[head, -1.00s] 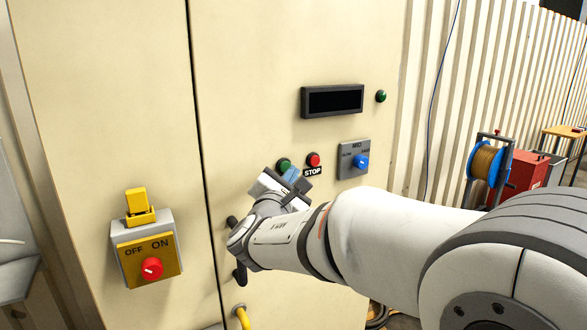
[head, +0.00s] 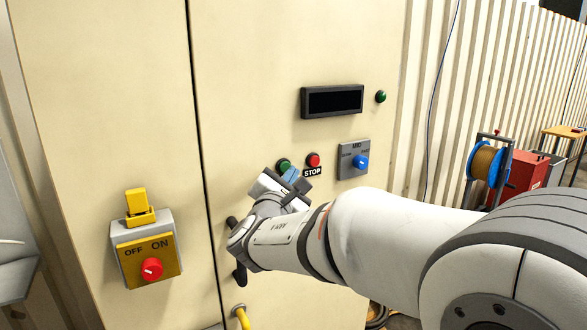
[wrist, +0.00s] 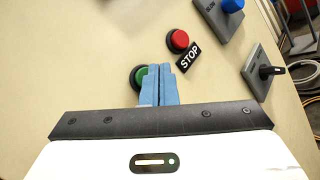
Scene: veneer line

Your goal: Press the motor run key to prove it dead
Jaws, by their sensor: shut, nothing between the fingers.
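The green button (head: 284,165), which looks like the run key, sits on the cream cabinet door, left of the red button (head: 313,160) with its STOP label. My gripper (head: 291,175) is shut and empty, its blue fingers at the green button. In the wrist view, the closed fingertips (wrist: 160,68) cover the right part of the green button (wrist: 138,77); the red button (wrist: 178,40) is clear of them. I cannot tell whether the fingers touch the green button or whether it is pushed in.
A blue selector knob (head: 361,162) is on a grey plate to the right. Above is a dark, blank display (head: 333,100) with a green lamp (head: 381,96). At left is an OFF/ON switch box (head: 148,250) with a red knob. A cable reel (head: 487,163) stands at right.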

